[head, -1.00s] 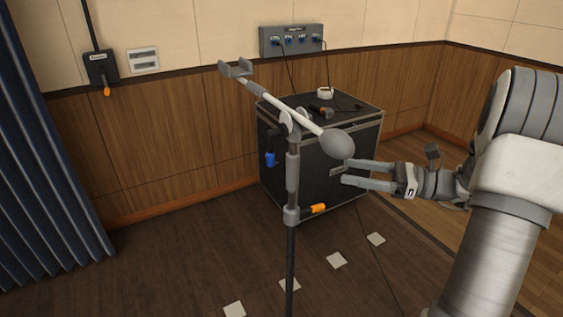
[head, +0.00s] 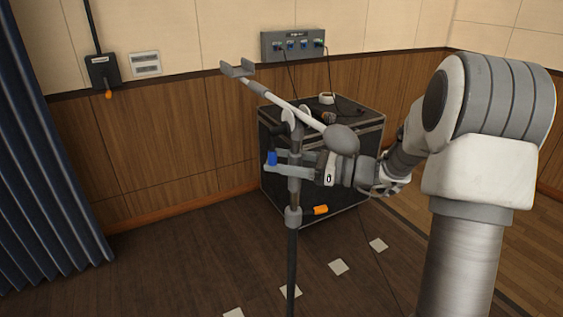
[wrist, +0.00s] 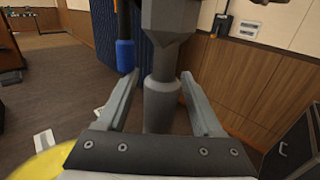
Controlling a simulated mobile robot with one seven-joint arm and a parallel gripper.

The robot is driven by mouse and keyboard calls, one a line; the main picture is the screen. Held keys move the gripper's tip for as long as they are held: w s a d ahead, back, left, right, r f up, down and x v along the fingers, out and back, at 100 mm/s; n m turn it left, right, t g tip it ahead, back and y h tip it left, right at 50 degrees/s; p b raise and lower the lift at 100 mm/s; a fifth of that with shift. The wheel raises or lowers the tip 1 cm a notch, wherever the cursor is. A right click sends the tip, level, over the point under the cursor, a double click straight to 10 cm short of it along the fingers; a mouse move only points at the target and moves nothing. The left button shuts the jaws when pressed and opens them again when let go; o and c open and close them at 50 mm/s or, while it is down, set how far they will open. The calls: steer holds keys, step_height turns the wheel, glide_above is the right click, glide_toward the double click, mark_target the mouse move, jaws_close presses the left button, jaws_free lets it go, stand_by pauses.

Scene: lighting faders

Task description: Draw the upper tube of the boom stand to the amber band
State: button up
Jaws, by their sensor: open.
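The boom stand has a dark lower pole (head: 291,260), a grey collar (head: 293,216) with an orange-tipped lever (head: 320,210), and a grey upper tube (head: 294,190) above the collar. My gripper (head: 278,163) is open, its fingers at the upper tube just below the boom joint. In the wrist view the upper tube (wrist: 160,105) stands between the open fingers (wrist: 158,80), with gaps visible on both sides. A blue-ended handle (head: 272,158) is by the fingertips; its blue grip (wrist: 125,55) also shows left in the wrist view. I cannot make out an amber band.
The slanted boom ends in a grey counterweight (head: 341,139) close above my gripper. A black case (head: 345,190) with small items on top stands behind. A blue curtain (head: 45,170) hangs at left. Pale floor tiles (head: 339,267) lie on open floor.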

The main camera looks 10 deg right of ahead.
jaws_close()
stand_by(0.4)
stand_by(1.1)
